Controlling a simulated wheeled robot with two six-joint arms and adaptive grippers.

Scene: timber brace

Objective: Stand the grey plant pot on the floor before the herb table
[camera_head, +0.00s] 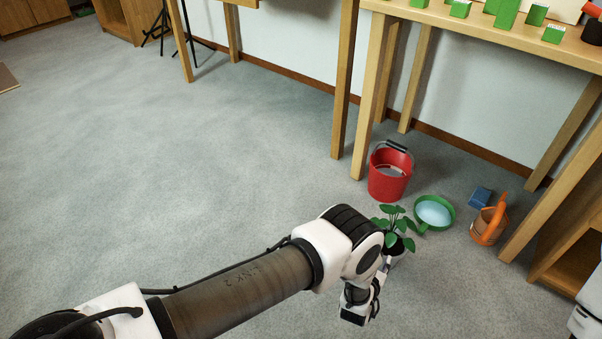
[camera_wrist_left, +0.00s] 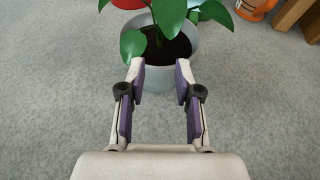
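The grey plant pot (camera_wrist_left: 160,78), with dark soil and a leafy green plant, stands upright on the carpet. In the head view the plant (camera_head: 396,228) shows, but the pot is partly hidden by my left arm. My left gripper (camera_wrist_left: 160,72) is open, its two purple-padded fingers apart with their tips at the near side of the pot. I cannot tell whether they touch it. A wooden table (camera_head: 480,32) with several green blocks on top stands at the upper right; I cannot tell whether it is the herb table. My right gripper is out of view.
A red bucket (camera_head: 389,180), a green bowl (camera_head: 434,212), an orange watering can (camera_head: 489,224) and a small blue box (camera_head: 480,197) stand on the floor behind and right of the pot. Table legs stand behind them. Open carpet (camera_head: 200,170) lies to the left.

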